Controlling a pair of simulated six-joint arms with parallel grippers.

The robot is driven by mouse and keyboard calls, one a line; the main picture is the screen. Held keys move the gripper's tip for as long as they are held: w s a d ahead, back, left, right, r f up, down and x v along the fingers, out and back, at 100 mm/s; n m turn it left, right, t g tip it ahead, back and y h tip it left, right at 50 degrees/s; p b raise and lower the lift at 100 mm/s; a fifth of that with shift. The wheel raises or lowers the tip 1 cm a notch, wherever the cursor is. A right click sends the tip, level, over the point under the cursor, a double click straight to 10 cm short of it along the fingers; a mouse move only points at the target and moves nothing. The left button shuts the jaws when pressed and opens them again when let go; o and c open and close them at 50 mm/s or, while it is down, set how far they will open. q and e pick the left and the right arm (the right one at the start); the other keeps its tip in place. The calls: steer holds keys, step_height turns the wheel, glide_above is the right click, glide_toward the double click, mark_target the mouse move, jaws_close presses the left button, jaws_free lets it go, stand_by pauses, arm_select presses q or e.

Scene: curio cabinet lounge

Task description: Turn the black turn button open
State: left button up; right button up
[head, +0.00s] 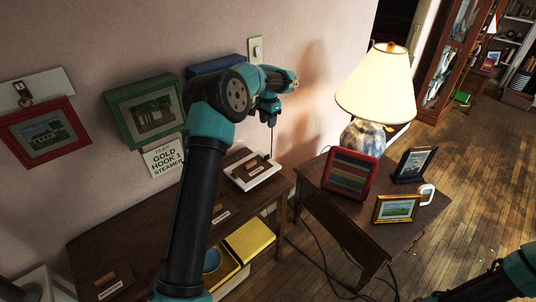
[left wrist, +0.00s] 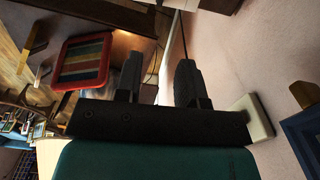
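I cannot make out the black turn button for certain. A white-edged frame (head: 257,182) with a brown middle lies on the dark wooden side table, below my left gripper. My left gripper (head: 269,118) is above this frame, close to the wall, and points down. In the left wrist view its two black fingers (left wrist: 158,82) stand apart with nothing between them. A thin dark line runs below the gripper in the head view; I cannot tell what it is. My right arm shows only at the lower right corner, and its gripper is out of view.
A lamp (head: 376,84), a red striped frame (head: 349,173) and small frames stand on the right table. On the wall are a green box frame (head: 145,112), a red frame (head: 44,133), a partly hidden blue box (head: 214,66) and a light switch (head: 256,50).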

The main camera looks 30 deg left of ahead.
mark_target(266, 158)
arm_select(q)
step_height(266, 158, down, 17)
steer(key=shift+f, duration=0.2)
stand_by(0.5)
jaws_close()
stand_by(0.3)
